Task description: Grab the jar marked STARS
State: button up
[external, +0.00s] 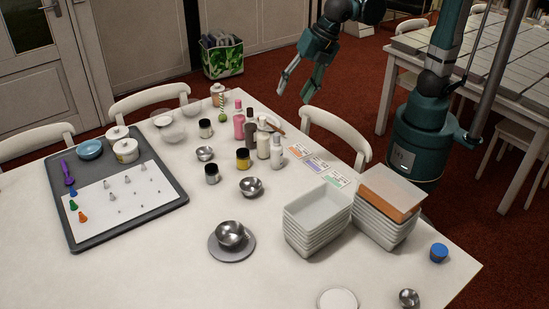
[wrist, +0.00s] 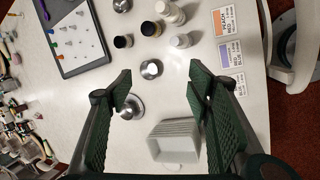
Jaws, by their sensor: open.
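Several small jars with dark lids stand on the white table, and I cannot read a STARS mark on any of them. In the external view one jar (external: 243,159) has yellow contents, one (external: 212,174) stands in front left of it, and one (external: 205,128) stands farther back. Two dark-lidded jars (wrist: 123,42) (wrist: 149,29) show in the wrist view, beyond my fingertips. My gripper (external: 294,93) is open and empty, raised off the table's far right edge. In the wrist view my gripper (wrist: 162,92) has its fingers wide apart.
White bottles (external: 277,153) and pink bottles (external: 239,122) crowd near the jars. Metal bowls (external: 251,187) stand around, one on a grey turntable (external: 232,257). Stacked white bins (external: 317,222), a grey tray (external: 170,203) and label cards (external: 317,164) occupy the table. The front left is clear.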

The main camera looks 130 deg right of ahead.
jog(key=w+d+f+n+g+p, duration=0.1)
jog(key=w+d+f+n+p, duration=0.1)
jog(key=w+d+n, duration=0.35)
jog(key=n+g+h+p, duration=0.1)
jog(key=n+p, duration=0.1)
send_over(245, 152)
jog(key=a, duration=0.2)
notch_tip(245, 152, down, 4)
jog(key=shift+s+d+f, duration=0.1)
jog(key=shift+s+f, duration=0.1)
jog(key=shift+f, duration=4.2)
jog(key=shift+s+f, duration=0.2)
jog(key=shift+f, duration=4.15)
jog(key=shift+f, duration=0.1)
jog(key=shift+b+x, duration=0.5)
jog(key=shift+x, duration=0.7)
jog(key=shift+d, duration=0.1)
jog(key=shift+b+x, duration=0.65)
jog(key=shift+x, duration=1.9)
